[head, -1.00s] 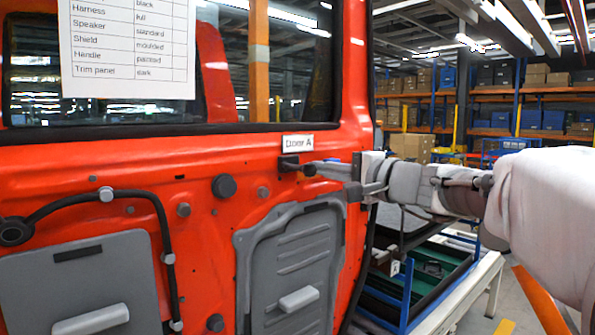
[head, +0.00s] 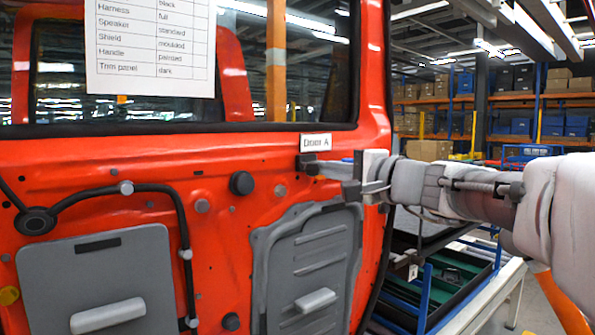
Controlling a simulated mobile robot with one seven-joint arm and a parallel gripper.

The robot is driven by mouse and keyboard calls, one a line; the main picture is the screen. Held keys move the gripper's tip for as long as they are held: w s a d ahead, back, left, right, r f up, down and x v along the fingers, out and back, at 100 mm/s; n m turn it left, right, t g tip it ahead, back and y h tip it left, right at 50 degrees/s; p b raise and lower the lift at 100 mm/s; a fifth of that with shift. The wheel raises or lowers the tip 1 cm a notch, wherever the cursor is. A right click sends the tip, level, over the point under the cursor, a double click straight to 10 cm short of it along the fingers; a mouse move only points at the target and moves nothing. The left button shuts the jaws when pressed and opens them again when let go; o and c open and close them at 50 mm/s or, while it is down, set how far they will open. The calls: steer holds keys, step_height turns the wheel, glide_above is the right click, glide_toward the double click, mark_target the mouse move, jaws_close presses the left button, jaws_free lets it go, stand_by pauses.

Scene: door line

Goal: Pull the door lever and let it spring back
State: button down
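The orange-red door (head: 150,155) fills the left and middle of the head view. A small dark lever mount (head: 307,162) sits below the "Door A" label, near the door's right edge. A grey bar runs from it to the right, toward my gripper (head: 338,170); I cannot tell how much is lever and how much is finger. My gripper reaches in from the right at lever height, its light grey body close to the door's edge. The fingertips are small and overlap the lever, so their opening and any contact are unclear.
A printed sheet (head: 150,50) hangs on the door window. A dark cable (head: 150,188) and grey panels (head: 310,260) lie on the door's face. A white-framed cart (head: 480,300) stands right of the door, below my arm. Shelves with boxes (head: 490,100) stand behind.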

steer(key=shift+d, duration=0.1)
steer(key=s+d+b, duration=0.3)
steer(key=s+d, duration=0.2)
steer(key=d, duration=0.4)
steer(key=shift+d, duration=0.4)
stand_by(0.9)
steer(key=shift+s+d, duration=0.1)
steer(key=shift+s, duration=0.1)
